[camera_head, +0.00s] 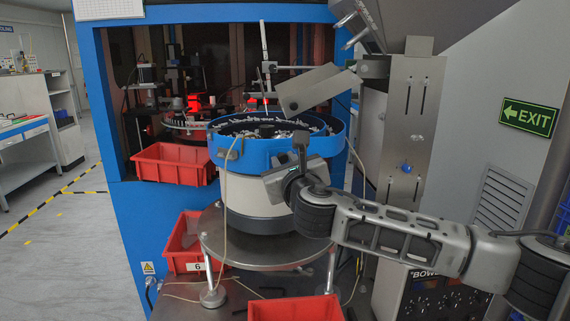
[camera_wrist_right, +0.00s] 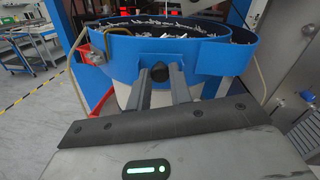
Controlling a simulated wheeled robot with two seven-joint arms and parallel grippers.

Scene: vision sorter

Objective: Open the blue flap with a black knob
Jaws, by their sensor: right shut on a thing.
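The blue flap (camera_wrist_right: 205,58) is part of the blue outer wall of a round feeder bowl, in the right wrist view. Its black knob (camera_wrist_right: 159,72) sits low on it, between the two grey fingers of my right gripper (camera_wrist_right: 160,80). The fingers are shut on the knob. In the head view my right gripper (camera_head: 299,155) reaches in from the right to the front of the blue bowl (camera_head: 255,151) and hides the knob. I cannot tell whether the flap stands away from the wall. My left gripper is in neither view.
The bowl, full of small pale parts, stands on a white base (camera_head: 257,205) over a round metal table (camera_head: 225,248). Red bins (camera_head: 174,165) stand to its left and in front. A metal post (camera_head: 408,130) rises close on the right. A loose cable hangs in front of the bowl.

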